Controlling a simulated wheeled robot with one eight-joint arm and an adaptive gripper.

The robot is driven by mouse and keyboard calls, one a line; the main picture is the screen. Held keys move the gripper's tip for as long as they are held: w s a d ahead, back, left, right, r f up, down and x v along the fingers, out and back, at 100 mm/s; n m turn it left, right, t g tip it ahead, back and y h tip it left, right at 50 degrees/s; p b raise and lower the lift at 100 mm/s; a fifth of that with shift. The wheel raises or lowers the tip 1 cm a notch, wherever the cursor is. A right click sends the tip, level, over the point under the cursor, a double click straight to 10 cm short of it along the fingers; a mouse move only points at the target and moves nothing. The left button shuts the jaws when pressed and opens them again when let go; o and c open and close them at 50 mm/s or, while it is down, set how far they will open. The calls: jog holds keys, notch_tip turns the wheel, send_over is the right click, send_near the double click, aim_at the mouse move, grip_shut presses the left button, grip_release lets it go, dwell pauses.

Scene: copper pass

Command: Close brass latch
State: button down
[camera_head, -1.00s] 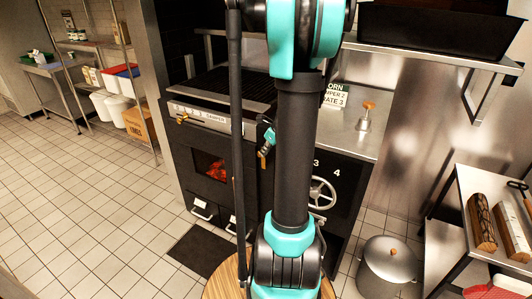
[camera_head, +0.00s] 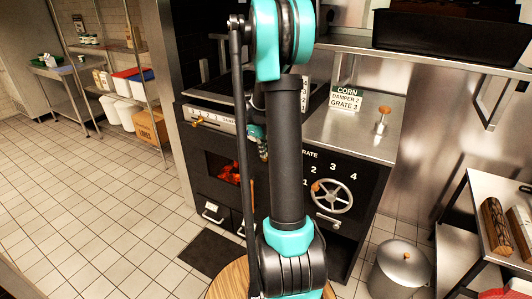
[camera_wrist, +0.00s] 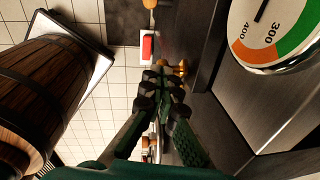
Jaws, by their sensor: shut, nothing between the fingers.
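My gripper (camera_wrist: 162,84) is shut and empty in the wrist view, its dark fingertips together. A small brass piece (camera_wrist: 180,68), which looks like part of the latch, shows just beside the fingertips against the dark stove front. I cannot tell whether they touch, or how the latch is set. In the head view my gripper (camera_head: 262,152) is small and partly behind my arm, in front of the dark stove (camera_head: 215,140) near its glowing firebox window (camera_head: 217,170). The latch cannot be made out there.
A spoked wheel (camera_head: 331,197) with a number dial is on the stove front, right of my arm. A lidded pot (camera_head: 400,270) stands on the floor at right. The wrist view shows a gauge (camera_wrist: 270,35) and a wooden barrel (camera_wrist: 45,100). Tiled floor at left is clear.

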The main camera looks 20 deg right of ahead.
jog(key=shift+w+a+f, duration=0.5)
jog(key=shift+w+f, duration=0.1)
jog(key=shift+f, duration=0.45)
jog(key=shift+w+a+f, duration=0.45)
jog(key=shift+w+f, duration=0.2)
jog(key=shift+f, duration=0.35)
jog(key=shift+w+a+f, duration=0.5)
jog(key=shift+w+f, duration=0.1)
jog(key=shift+f, duration=0.45)
notch_tip(320, 180, up, 12)
jog(key=a, duration=0.1)
jog(key=shift+s+a, duration=0.2)
jog(key=shift+a, duration=0.1)
jog(key=shift+f, duration=0.1)
